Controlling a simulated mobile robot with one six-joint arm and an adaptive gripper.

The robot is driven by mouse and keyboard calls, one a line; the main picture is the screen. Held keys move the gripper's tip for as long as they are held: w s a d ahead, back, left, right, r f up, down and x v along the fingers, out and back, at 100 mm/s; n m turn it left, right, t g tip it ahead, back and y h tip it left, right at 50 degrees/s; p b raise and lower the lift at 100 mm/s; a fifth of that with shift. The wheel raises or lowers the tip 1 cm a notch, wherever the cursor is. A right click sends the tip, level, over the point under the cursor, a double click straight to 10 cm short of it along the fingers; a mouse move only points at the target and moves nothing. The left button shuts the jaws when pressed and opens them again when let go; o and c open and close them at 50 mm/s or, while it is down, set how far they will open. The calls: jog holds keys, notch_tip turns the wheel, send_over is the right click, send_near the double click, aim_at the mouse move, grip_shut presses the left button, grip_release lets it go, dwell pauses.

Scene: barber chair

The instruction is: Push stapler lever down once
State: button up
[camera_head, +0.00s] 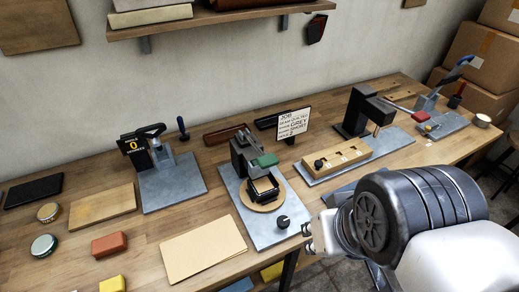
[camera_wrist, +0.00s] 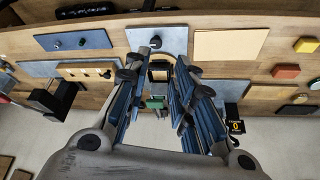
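A lever press with a black handle (camera_head: 151,131) stands on a grey plate (camera_head: 175,184) at the left of the bench, beside a black counter sign (camera_head: 135,150) reading 0. It may be the stapler; its label is too small to read surely. Another press with a blue lever (camera_head: 457,68) stands raised at the far right. My gripper (camera_head: 309,237) is right of the middle plate's front, apart from both levers. In the wrist view my gripper (camera_wrist: 160,85) is open and empty, its fingers apart, with the middle fixture behind the gap. The counter sign (camera_wrist: 236,126) shows there right of the fingers.
The middle fixture has a green pad (camera_head: 264,160), a round base and a black knob (camera_head: 283,222). A wooden block (camera_head: 336,158) and black post (camera_head: 357,112) stand right of it. A tan sheet (camera_head: 203,248) lies in front. A shelf (camera_head: 215,18) overhangs the back.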

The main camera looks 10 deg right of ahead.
grip_shut()
dwell(1.3)
